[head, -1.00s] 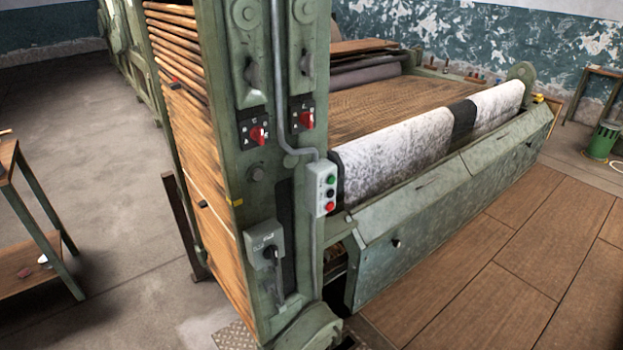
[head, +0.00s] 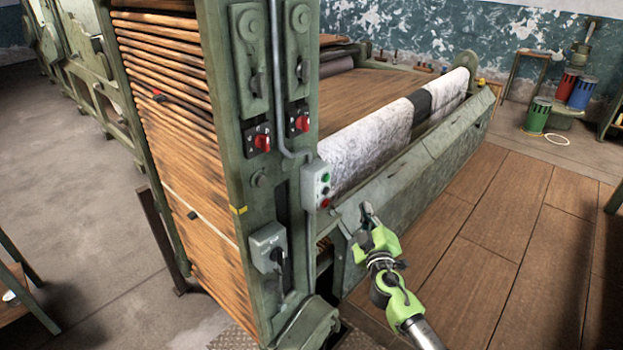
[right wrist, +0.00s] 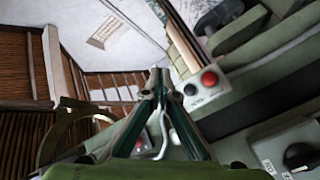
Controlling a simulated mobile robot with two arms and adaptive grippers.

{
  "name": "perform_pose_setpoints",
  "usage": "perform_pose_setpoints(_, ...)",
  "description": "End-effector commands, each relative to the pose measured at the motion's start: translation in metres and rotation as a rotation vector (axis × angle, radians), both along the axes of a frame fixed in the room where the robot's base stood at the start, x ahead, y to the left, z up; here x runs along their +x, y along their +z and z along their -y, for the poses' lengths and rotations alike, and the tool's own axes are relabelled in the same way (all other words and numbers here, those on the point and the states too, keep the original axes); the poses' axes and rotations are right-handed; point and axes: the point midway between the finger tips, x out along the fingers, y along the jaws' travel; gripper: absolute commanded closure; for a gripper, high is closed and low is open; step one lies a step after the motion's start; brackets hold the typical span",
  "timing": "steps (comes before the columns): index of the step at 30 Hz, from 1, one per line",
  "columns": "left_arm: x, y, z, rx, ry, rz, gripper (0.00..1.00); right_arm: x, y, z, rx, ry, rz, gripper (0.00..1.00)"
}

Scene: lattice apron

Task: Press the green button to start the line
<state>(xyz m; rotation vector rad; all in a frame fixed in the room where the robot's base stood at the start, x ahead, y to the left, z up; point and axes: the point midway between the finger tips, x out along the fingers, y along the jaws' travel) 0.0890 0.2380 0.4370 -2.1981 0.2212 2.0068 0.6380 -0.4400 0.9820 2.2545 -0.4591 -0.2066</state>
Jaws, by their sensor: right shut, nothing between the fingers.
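A grey button box (head: 312,186) is mounted on the green machine post, at the middle of the head view. Its green button (head: 326,178) is at the top of its face, with a red button (head: 325,203) at the bottom. My right gripper (head: 367,210) is shut and empty, to the right of the box and a little lower, apart from it in the picture. In the right wrist view its closed fingers (right wrist: 161,78) point up the picture. A plate with a red button (right wrist: 209,79) lies to their right; I cannot tell whether it belongs to the same box. My left gripper is out of view.
Two red rotary switches (head: 262,142) sit higher on the post, and a grey switch box (head: 268,248) sits lower. The sloping machine guard (head: 415,165) is behind my gripper. The wooden floor at right is clear.

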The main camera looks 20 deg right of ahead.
Motion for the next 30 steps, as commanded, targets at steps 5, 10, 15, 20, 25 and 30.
perform_pose_setpoints(5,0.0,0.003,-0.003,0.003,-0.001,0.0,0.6,0.003,0.034,0.003,-0.03,-0.005,0.054,1.0)
perform_pose_setpoints(10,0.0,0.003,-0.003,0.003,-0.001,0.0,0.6,0.004,0.04,0.003,-0.035,-0.005,0.065,1.0)
perform_pose_setpoints(15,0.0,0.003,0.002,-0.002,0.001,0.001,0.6,0.004,0.039,0.003,-0.035,-0.004,0.064,1.0)
perform_pose_setpoints(20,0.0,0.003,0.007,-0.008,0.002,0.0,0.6,0.006,0.039,0.002,-0.034,-0.004,0.063,1.0)
perform_pose_setpoints(25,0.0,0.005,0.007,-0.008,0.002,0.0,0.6,0.02,0.04,-0.004,-0.034,-0.003,0.063,1.0)
perform_pose_setpoints(30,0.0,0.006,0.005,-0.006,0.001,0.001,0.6,0.042,0.039,-0.013,-0.034,-0.003,0.064,1.0)
